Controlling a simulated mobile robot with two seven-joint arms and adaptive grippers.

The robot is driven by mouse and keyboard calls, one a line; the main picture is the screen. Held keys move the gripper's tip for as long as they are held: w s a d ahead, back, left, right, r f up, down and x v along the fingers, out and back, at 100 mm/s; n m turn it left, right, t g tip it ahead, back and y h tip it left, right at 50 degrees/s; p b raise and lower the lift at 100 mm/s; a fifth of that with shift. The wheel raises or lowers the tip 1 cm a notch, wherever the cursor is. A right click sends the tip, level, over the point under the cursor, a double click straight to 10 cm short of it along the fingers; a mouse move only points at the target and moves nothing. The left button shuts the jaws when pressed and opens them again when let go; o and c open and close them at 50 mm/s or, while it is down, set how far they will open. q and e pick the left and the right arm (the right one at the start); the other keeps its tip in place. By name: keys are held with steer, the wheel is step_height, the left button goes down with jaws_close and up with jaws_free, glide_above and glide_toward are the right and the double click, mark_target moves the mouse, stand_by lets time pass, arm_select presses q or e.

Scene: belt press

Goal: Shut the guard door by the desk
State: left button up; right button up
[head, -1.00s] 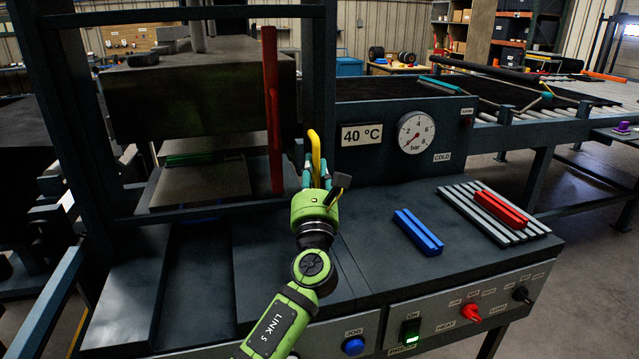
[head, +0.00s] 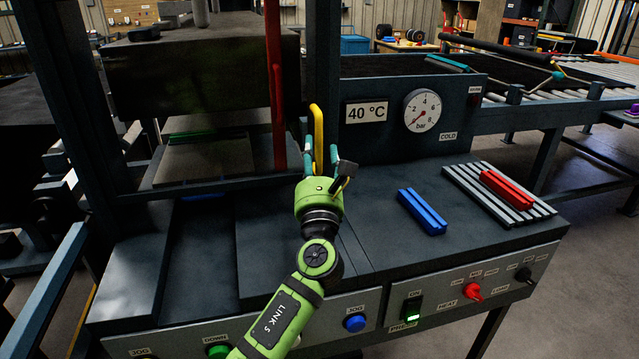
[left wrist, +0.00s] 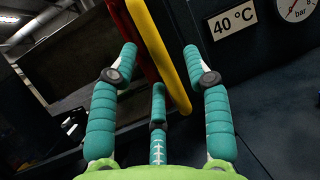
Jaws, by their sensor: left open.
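The guard door shows by its upright red edge bar (head: 275,90) and its upright yellow handle (head: 317,140), at the right side of the press opening. The rest of the door panel is hard to make out. My left gripper (head: 321,158) is at the handle with its teal fingers spread. In the left wrist view the yellow handle (left wrist: 160,50) runs between the open fingers (left wrist: 158,85), with the red bar (left wrist: 130,40) behind it to the left. I cannot tell whether any finger touches the handle. My right gripper is not in view.
The desk (head: 390,255) in front carries a blue bar (head: 422,212) and a ribbed rack (head: 460,180) with a red bar (head: 507,189) on it. A gauge panel (head: 390,118) stands behind. Buttons and knobs line the front panel (head: 400,305). The press frame's post (head: 323,60) stands beside the handle.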

arm_select(q)
steer(key=v, duration=0.9)
steer(key=shift+d, duration=0.15)
